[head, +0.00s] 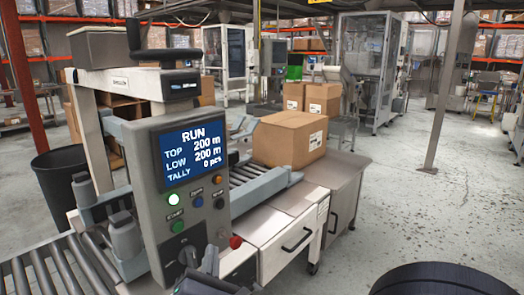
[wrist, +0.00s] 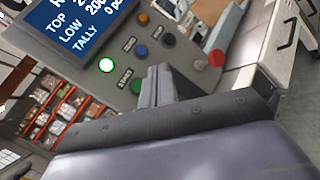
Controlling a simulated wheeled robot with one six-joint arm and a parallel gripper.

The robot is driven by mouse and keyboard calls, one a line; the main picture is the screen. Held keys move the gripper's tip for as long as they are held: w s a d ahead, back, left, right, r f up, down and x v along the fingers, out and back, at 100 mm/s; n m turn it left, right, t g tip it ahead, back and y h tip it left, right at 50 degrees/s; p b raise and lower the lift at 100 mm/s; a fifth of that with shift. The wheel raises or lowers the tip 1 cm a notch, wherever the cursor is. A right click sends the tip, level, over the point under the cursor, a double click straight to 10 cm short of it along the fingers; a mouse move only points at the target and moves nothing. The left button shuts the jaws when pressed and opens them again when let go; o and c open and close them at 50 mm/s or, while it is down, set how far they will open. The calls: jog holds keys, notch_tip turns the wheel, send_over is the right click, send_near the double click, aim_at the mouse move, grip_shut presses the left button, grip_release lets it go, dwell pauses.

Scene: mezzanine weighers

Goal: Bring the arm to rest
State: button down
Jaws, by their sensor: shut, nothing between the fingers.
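My gripper (head: 208,264) shows at the bottom of the head view, low in front of the grey control panel (head: 152,225) of the weigher. In the wrist view its two fingers (wrist: 158,86) are together with nothing between them, and they point toward the panel's buttons. The panel's screen (head: 193,152) reads RUN, TOP 200 m, LOW 200 m, TALLY 0 pcs. A round lamp (head: 173,199) is lit whitish green. The green start button (head: 177,226) is on the panel below it. I cannot tell whether the fingers touch the panel.
A closed carton (head: 288,140) sits beyond the panel on the conveyor line. A roller conveyor (head: 45,268) lies at lower left, near a black bin (head: 58,180). A steel cabinet (head: 290,245) stands right of the panel. Open floor (head: 400,215) lies farther right, around a post (head: 443,95).

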dwell(0.4)
jog(key=w+a+b, duration=0.1)
jog(key=a, duration=0.1)
jog(key=w+a, duration=0.2)
jog(key=shift+w+a+f+b, duration=0.2)
jog(key=shift+w+b, duration=0.1)
jog(key=shift+b, duration=0.1)
